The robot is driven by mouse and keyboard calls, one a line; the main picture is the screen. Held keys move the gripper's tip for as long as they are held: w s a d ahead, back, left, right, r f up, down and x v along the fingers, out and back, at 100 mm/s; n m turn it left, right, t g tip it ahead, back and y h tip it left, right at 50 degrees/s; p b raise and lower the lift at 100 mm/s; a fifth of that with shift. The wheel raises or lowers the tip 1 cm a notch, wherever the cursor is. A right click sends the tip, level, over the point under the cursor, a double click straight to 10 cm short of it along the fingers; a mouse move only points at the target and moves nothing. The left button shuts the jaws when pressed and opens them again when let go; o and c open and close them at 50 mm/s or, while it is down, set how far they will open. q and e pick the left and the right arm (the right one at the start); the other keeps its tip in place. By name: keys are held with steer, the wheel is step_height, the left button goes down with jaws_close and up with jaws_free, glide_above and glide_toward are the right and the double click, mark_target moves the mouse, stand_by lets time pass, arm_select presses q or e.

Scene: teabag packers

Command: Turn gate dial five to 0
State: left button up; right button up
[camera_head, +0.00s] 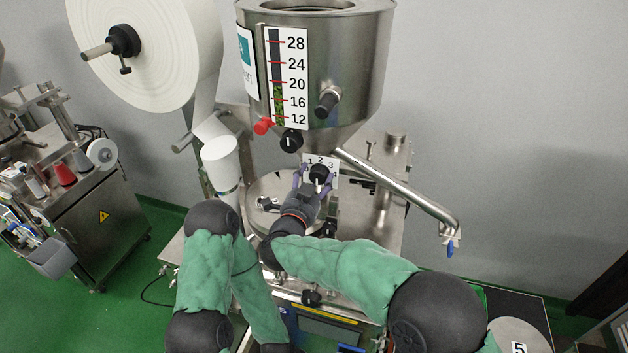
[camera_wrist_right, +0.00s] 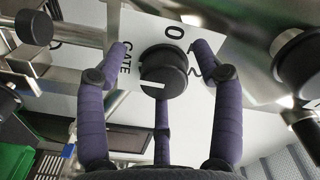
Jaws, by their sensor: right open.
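In the right wrist view a round black dial (camera_wrist_right: 163,73) with a white mark low on its face sits on a white plate (camera_wrist_right: 207,33). The plate reads "GATE", "0" and "2"; no five shows on it. In the head view the dial (camera_head: 319,173) is below the steel hopper, and its plate (camera_head: 320,160) shows small numbers. My right gripper (camera_head: 312,181) is open, with purple fingers on either side of the dial and a third below it in the wrist view. Whether they touch it is unclear. My left arm is at lower left; its gripper is out of view.
The steel hopper (camera_head: 350,60) with a level scale hangs above. Another black knob (camera_head: 291,140) and a red knob (camera_head: 263,127) are close by. A steel pipe (camera_head: 395,188) with a blue-handled tap extends right. A white cone (camera_head: 221,165) stands left.

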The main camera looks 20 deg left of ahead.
steer(key=shift+s+d, duration=0.15)
steer(key=shift+s, duration=0.2)
steer(key=s, duration=0.6)
steer(key=shift+s+a, duration=0.3)
steer(key=shift+s, duration=0.1)
